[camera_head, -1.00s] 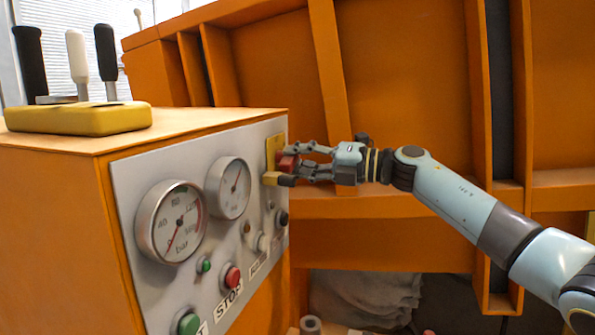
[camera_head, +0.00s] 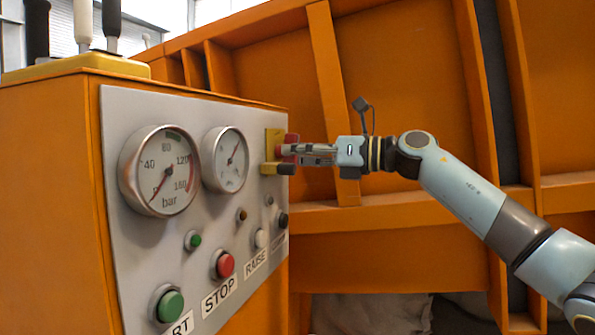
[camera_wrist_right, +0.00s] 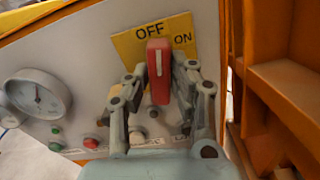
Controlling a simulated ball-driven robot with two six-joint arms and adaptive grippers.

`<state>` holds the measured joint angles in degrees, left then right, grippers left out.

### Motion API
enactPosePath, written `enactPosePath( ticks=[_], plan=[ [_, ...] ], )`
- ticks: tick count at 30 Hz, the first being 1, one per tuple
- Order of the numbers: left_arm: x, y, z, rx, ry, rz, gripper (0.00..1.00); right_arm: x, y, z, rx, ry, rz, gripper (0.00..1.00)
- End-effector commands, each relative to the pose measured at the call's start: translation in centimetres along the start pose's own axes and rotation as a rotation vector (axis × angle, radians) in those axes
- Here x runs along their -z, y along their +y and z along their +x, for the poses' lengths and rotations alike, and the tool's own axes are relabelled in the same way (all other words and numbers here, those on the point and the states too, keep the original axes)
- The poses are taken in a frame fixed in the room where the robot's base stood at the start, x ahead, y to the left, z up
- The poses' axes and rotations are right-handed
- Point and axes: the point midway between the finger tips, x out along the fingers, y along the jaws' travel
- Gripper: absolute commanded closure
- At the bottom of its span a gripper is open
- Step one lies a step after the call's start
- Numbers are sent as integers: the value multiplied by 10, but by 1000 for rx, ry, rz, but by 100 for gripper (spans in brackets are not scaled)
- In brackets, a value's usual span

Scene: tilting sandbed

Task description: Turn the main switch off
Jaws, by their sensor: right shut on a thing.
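The main switch has a red handle (camera_wrist_right: 158,72) on a yellow plate (camera_wrist_right: 126,44) marked OFF at the top and ON at the right. In the wrist view the handle stands nearly upright, its upper end just below the word OFF. My right gripper (camera_wrist_right: 163,82) is shut on the handle, with fingers on both sides. In the head view the right gripper (camera_head: 298,152) reaches in from the right to the yellow plate (camera_head: 272,150) at the panel's far edge. The fingers hide part of the red handle (camera_head: 291,140). My left gripper is not in view.
The grey panel (camera_head: 120,110) carries two gauges (camera_head: 160,170) and several buttons, including a red one by STOP (camera_head: 223,265). Levers on a yellow base (camera_head: 75,68) stand on the orange cabinet. A large orange ribbed structure (camera_head: 400,80) rises behind my arm.

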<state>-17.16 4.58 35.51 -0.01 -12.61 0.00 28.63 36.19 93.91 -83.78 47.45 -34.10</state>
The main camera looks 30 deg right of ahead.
Motion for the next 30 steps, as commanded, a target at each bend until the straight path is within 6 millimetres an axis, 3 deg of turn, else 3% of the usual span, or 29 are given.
enactPosePath(
  ticks=[3, 12, 30],
  plan=[
    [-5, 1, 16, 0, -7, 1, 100, 7, -2, 0, 0, 6, -81, 100],
    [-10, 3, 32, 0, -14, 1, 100, 5, -1, 0, 0, 6, -217, 100],
    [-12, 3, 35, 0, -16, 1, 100, 2, 0, 0, 0, 6, -261, 100]
  ],
)
